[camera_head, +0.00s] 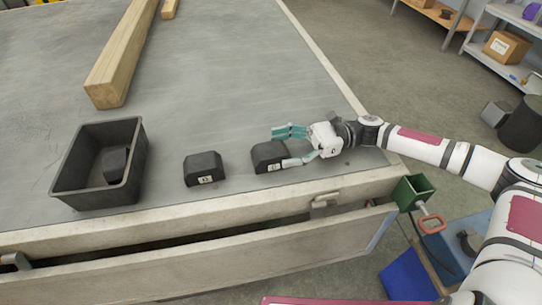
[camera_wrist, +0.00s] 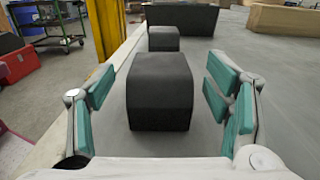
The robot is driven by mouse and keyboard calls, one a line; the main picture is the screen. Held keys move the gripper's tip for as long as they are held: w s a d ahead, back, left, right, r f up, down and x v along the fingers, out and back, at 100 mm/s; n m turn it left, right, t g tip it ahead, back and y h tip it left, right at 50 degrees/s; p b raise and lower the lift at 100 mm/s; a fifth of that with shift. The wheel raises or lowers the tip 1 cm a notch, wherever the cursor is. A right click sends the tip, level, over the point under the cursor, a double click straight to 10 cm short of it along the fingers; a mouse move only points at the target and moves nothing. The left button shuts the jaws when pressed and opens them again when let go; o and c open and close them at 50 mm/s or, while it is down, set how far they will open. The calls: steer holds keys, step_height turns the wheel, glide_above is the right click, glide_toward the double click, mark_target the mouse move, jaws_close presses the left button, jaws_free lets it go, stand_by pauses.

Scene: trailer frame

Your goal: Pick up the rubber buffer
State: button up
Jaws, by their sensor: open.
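A black rubber buffer (camera_head: 267,156) with a small white label sits on the grey trailer bed near its front edge. My gripper (camera_head: 288,147) is open, with its teal-padded fingers on either side of this buffer's near end. In the wrist view the same buffer (camera_wrist: 160,90) stands between the open fingers (camera_wrist: 162,95), with a gap on both sides. A second black buffer (camera_head: 204,168) with a white label stands to its left, and it shows behind the first in the wrist view (camera_wrist: 164,38). Another dark block (camera_head: 116,164) lies inside the black bin.
The open black bin (camera_head: 68,181) stands at the left of the bed. A wooden beam (camera_head: 121,55) lies behind it. The bed's raised front edge (camera_head: 120,229) runs close to the buffers. The middle of the bed is clear.

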mark_target(257, 153)
steer(key=x, duration=0.4)
steer(key=shift+c, duration=0.3)
steer(key=c, duration=1.4)
steer(key=shift+r, duration=0.1)
